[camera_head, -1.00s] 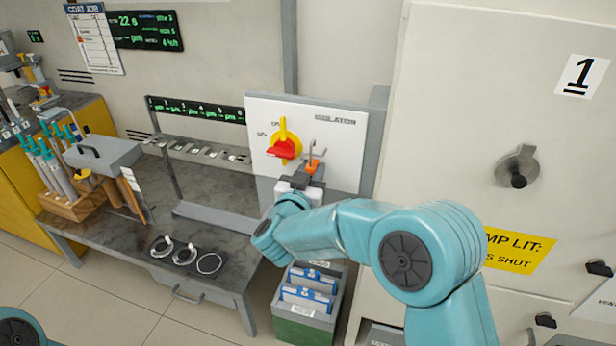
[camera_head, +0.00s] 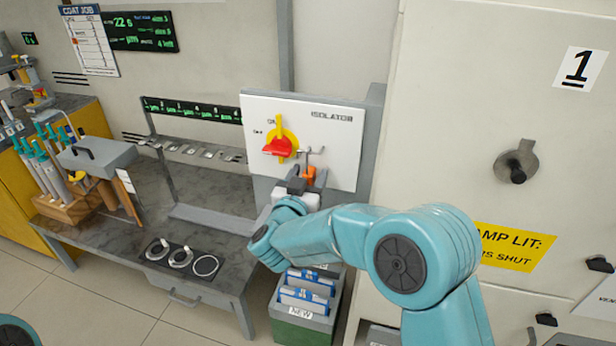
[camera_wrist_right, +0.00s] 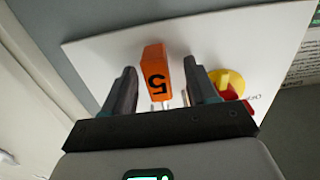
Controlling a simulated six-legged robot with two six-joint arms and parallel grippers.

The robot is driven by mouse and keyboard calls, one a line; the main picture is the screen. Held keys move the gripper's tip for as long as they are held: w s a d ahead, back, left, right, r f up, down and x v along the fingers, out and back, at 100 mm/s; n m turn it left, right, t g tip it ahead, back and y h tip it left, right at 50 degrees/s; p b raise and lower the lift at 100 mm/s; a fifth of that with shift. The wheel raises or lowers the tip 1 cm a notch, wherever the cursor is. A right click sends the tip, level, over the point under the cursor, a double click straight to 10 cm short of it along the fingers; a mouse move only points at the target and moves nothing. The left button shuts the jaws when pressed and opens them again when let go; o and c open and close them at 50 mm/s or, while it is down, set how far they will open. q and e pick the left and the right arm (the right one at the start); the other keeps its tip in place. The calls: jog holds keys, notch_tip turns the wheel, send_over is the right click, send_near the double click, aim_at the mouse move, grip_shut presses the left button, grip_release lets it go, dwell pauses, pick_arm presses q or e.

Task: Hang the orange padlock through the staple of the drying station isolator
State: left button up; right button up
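The orange padlock (camera_head: 310,175) is at the metal staple (camera_head: 311,153) on the white isolator panel (camera_head: 345,150). In the right wrist view the padlock (camera_wrist_right: 156,72), marked 5, sits between the two dark fingers of my right gripper (camera_wrist_right: 161,78), with a gap on either side. In the head view my right gripper (camera_head: 302,182) is just below and left of the padlock, partly covering it. The shackle is mostly hidden, so I cannot tell whether it passes through the staple. My left gripper is out of view.
The isolator's red handle on a yellow plate (camera_head: 280,132) is left of the staple; it also shows in the wrist view (camera_wrist_right: 230,84). A dark bench (camera_head: 110,235) lies to the left. A green bin (camera_head: 303,318) stands below the panel. A large pale cabinet (camera_head: 440,120) is on the right.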

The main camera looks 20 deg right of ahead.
jog(key=shift+s+a, duration=0.1)
jog(key=b+v, duration=0.2)
jog(key=v, duration=1.4)
notch_tip(320, 180, down, 24)
jog(key=d+n+g+y+p, duration=0.1)
jog(key=d+n+g+y, duration=0.3)
jog(key=y, duration=0.5)
jog(key=s+f+g+y, duration=0.1)
jog(key=s+f+g, duration=0.2)
jog(key=s, duration=0.4)
jog(key=s+a+f+g+y, duration=0.1)
jog(key=s+f+g+y, duration=0.1)
jog(key=s+f+g, duration=0.2)
jog(key=s+f+g+y, duration=0.2)
jog(key=s+f, duration=0.4)
jog(key=s, duration=0.6)
jog(key=shift+a+f+n+g+p, duration=0.25)
jog(key=shift+n+g+p, duration=0.2)
jog(key=shift+g, duration=0.35)
jog(key=shift+w, duration=0.1)
